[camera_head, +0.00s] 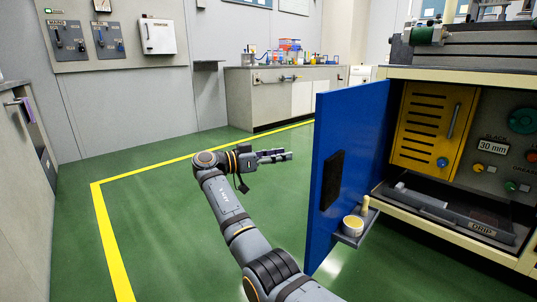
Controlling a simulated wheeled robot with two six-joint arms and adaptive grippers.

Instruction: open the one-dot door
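A blue door (350,140) stands swung wide open at the front of the machine on the right. A black pad (332,180) and a small shelf with a yellow-topped pot are on the side facing me. Inside the opening is a yellow slotted door (426,122) with an upright bar handle (454,121); it looks closed. I cannot make out a one-dot mark on either door. My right gripper (284,155) is left of the blue door, apart from it, and seen side-on. No object shows in it; its finger gap is unclear. My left gripper is out of view.
A dark drip tray (455,215) lies below the yellow door. The pot shelf (357,236) sticks out from the blue door. A cluttered bench (268,98) stands at the back. Grey cabinets (22,180) line the left. The green floor between is clear.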

